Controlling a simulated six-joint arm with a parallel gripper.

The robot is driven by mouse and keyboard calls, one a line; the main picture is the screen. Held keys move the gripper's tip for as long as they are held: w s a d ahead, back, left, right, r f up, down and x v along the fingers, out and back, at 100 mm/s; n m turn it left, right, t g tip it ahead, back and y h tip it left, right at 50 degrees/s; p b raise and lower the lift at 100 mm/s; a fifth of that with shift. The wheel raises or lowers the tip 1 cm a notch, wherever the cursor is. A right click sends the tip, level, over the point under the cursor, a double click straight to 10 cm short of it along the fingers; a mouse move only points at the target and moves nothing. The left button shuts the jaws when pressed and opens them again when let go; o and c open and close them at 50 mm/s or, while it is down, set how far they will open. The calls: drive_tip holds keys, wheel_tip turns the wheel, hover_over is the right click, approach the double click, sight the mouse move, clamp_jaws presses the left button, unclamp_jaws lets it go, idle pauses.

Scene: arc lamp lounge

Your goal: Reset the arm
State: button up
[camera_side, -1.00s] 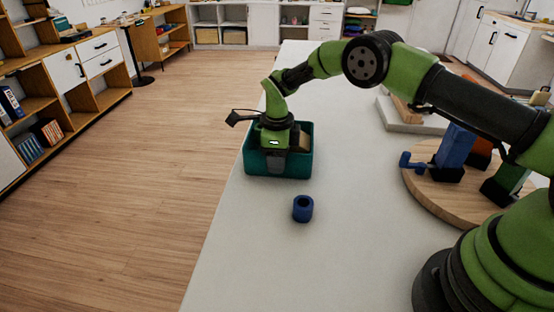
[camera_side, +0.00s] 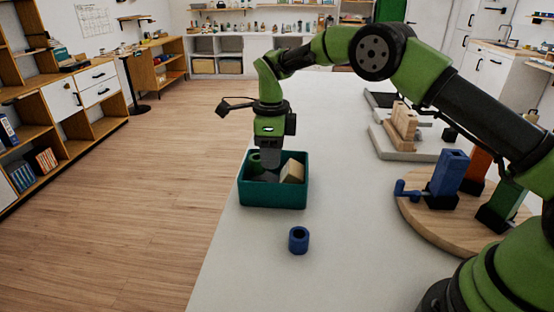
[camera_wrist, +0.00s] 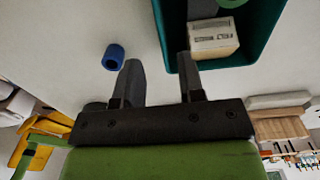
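My gripper (camera_side: 270,158) hangs pointing down at the teal bin (camera_side: 272,195) in the side view. In the wrist view my gripper (camera_wrist: 157,60) has its two fingers spread apart with nothing between them. The bin (camera_wrist: 166,38) shows there at the upper right, its rim close to the right fingertip. A pale wooden block (camera_side: 293,170) lies tilted inside the bin; it also shows in the wrist view (camera_wrist: 213,38). A green round piece (camera_side: 254,160) is in the bin too, partly hidden by the gripper.
A blue hollow cylinder (camera_side: 299,240) stands on the white table in front of the bin. A round wooden board (camera_side: 421,222) at right carries a blue block (camera_side: 449,172) and other coloured pieces. Wooden pieces (camera_side: 403,120) stand on a grey slab behind. Table between is clear.

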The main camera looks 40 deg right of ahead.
drive_tip(key=s+r+n+t+y, duration=0.1)
drive_tip(key=s+r+n+t, duration=0.1)
drive_tip(key=s+r+n, duration=0.5)
drive_tip(key=s+r+n+t, duration=0.1)
drive_tip(key=s+r+n, duration=0.3)
drive_tip(key=r, duration=0.7)
drive_tip(key=s+d+n+t+y, duration=0.1)
drive_tip(key=s+n+t, duration=0.3)
drive_tip(key=s+n, duration=0.8)
drive_tip(key=s, duration=0.6)
drive_tip(key=shift+d+r, duration=0.15)
drive_tip(key=shift+r, duration=0.05)
